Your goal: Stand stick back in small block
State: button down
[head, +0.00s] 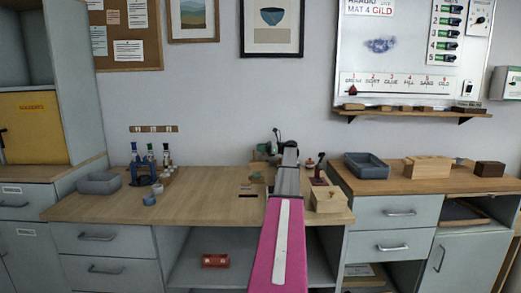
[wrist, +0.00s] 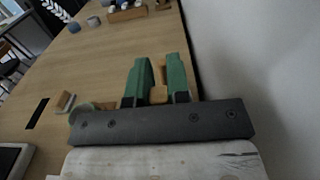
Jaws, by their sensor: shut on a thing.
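My gripper (wrist: 158,75) has two green fingers, shut on a light wooden piece (wrist: 158,94) that shows between them in the wrist view. It looks like the stick, but most of it is hidden by the fingers and the dark palm bar. In the head view my gripper is small and partly hidden by my arm, at the back of the wooden bench (head: 220,209). A light wooden block (head: 328,200) sits on the bench right of my arm. I cannot tell whether this is the small block, and no hole is clear.
A bottle rack (head: 152,172), a blue cup (head: 149,200) and a grey tray (head: 99,183) stand at the left. A blue-grey tray (head: 366,166) and a wooden box (head: 428,168) stand on the right counter. The wall (wrist: 260,60) is close on the right in the wrist view.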

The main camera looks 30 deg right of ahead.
jog(key=shift+f, duration=0.2)
dwell(0.4)
jog(key=c, duration=1)
grip_release()
jog(key=shift+d, duration=0.1)
jog(key=v, duration=0.4)
jog(key=shift+s+d, duration=0.3)
jog(key=shift+r, duration=0.1)
